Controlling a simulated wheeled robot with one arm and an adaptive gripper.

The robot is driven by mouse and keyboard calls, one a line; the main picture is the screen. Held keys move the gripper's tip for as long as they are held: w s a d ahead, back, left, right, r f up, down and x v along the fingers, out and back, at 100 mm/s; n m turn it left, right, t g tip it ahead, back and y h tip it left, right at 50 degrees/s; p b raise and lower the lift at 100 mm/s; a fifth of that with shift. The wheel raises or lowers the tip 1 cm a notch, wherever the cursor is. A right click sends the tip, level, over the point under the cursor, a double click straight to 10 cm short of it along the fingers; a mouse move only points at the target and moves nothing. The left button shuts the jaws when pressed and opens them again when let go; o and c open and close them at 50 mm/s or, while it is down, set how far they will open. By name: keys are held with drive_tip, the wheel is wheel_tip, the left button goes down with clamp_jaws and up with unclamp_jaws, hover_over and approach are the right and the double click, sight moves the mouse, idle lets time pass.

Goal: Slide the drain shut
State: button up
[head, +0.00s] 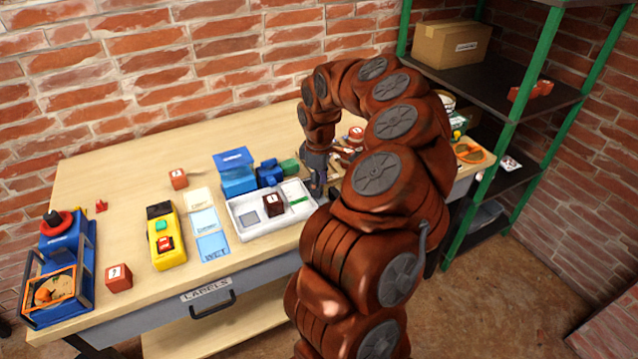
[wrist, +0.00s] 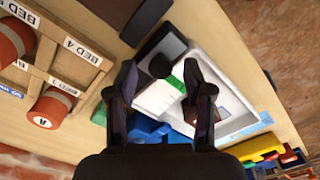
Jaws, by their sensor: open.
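A white tray (head: 262,232) lies on the workbench with a dark red cube (head: 274,206) and a green strip (head: 300,200) in it. My gripper (head: 317,188) is over the tray's right end. In the wrist view, my gripper (wrist: 160,82) is open, its two dark fingers apart. Between the fingertips shows a round black knob (wrist: 160,66) by a dark grey piece (wrist: 167,46) at the tray's end, which looks like the drain slide. I cannot tell whether the fingers touch the knob. The arm hides that end in the head view.
A blue box (head: 237,178) and blue and green parts stand behind the tray. Left are label cards (head: 205,222), a yellow button box (head: 165,240) and red cubes (head: 118,278). A wooden rack (wrist: 60,60) marked BED is close by. A green-posted shelf (head: 500,90) stands right.

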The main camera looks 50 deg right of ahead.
drive_tip(key=shift+f, duration=0.3)
clamp_jaws()
idle(0.3)
